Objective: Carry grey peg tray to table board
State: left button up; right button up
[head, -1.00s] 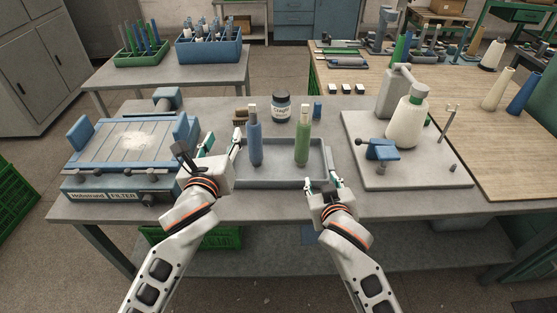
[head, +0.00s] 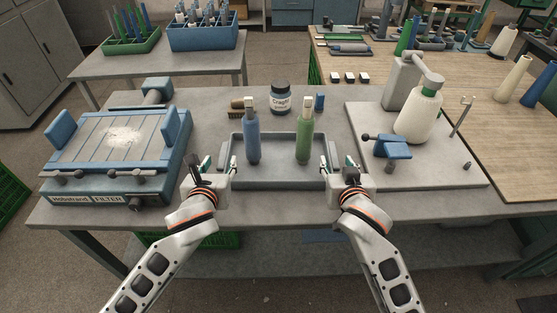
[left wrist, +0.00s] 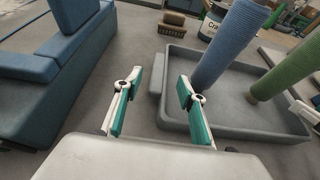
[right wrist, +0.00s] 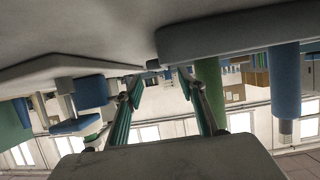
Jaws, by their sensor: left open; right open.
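The grey peg tray (head: 280,182) lies on the grey table with a blue cone (head: 252,138) and a green cone (head: 304,138) upright in it. My left gripper (head: 219,166) is open at the tray's left end. In the left wrist view a small grey lug (left wrist: 156,75) on that end shows ahead, between the open fingers (left wrist: 157,88). My right gripper (head: 337,166) is open at the right end. The right wrist view is upside down, with the tray (right wrist: 235,38) at the top and the open fingers (right wrist: 162,85) below it. Neither gripper holds anything.
A blue filter unit (head: 120,145) stands left of the tray. A winder on a light base board (head: 430,176) stands at the right. A dark jar (head: 280,98) and a brush (head: 237,104) are behind. The wooden table (head: 475,130) at the right has bare board.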

aim_at(224, 154)
pick_arm(q)
jog(key=x, duration=0.6)
jog(key=shift+w+f, duration=0.15)
jog(key=shift+w, duration=0.1)
pick_arm(e)
jog(key=x, duration=0.6)
jog(key=shift+w+f, duration=0.15)
jog(key=shift+w, duration=0.1)
pick_arm(q)
grip_shut()
pick_arm(e)
grip_shut()
